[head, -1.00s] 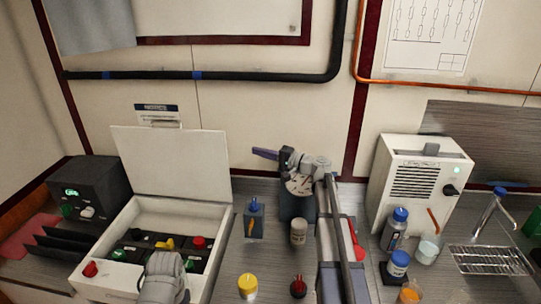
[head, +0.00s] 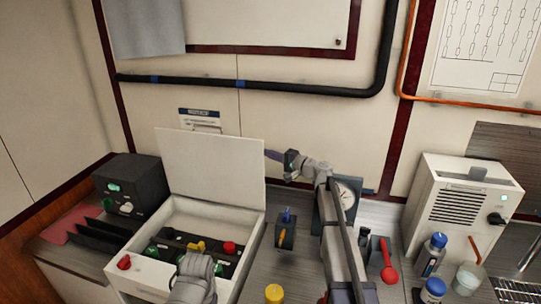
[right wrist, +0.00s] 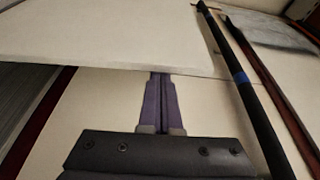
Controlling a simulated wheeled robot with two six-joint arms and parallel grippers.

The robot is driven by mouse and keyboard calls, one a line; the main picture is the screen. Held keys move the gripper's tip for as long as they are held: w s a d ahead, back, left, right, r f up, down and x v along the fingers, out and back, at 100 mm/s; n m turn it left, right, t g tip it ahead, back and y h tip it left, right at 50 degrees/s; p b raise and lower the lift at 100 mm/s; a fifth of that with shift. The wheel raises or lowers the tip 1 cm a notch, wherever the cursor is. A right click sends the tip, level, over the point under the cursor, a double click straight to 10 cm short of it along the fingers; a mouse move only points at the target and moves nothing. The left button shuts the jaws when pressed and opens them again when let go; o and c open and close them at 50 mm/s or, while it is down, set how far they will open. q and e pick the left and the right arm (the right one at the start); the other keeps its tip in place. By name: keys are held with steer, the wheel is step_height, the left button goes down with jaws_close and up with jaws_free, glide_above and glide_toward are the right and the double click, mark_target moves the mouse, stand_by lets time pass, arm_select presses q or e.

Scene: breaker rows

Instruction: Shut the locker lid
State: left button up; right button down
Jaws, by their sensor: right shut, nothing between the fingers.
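The locker (head: 137,273) is a white box at the left of the worktop in the head view. Its white lid (head: 212,165) stands open, nearly upright, at the back. My right gripper (head: 273,155) is at the lid's upper right edge, its purple fingers pointing left. In the right wrist view the shut, empty fingers (right wrist: 159,78) reach the edge of a pale panel that looks like the lid (right wrist: 105,38); whether they touch it I cannot tell. A grey link of my left arm is in front of the locker and hides part of its inside; my left gripper's fingers do not show.
Inside the locker are breakers with green, yellow and red parts. A black device (head: 128,186) stands to its left. A white vented unit (head: 455,210) is farther right.

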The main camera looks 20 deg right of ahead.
steer(key=s+a+f+n+y+b, duration=0.1)
steer(key=s+a+f+n+b, duration=0.25)
steer(key=s, duration=0.35)
steer(key=s+a+f+n+y+b, duration=0.1)
steer(key=s+a+f+n+b, duration=0.1)
steer(key=s+a+n+b, duration=0.25)
steer(key=s+a+f+n+y+b, duration=0.1)
steer(key=s+a+f+n+b, duration=0.1)
steer(key=s+f+b, duration=0.3)
steer(key=s+a+f+n+y+b, duration=0.2)
steer(key=s+f+n+b, duration=0.3)
steer(key=b, duration=0.5)
steer(key=shift+s+a+f+n+g, duration=0.3)
steer(key=shift+s+a+f+g, duration=0.1)
steer(key=shift+s+a+f, duration=0.25)
steer(key=shift+d, duration=0.1)
steer(key=r+b+v, duration=0.1)
steer(key=r+v, duration=0.2)
steer(key=v, duration=1.1)
steer(key=shift+s+d, duration=0.45)
steer(key=shift+d, duration=0.15)
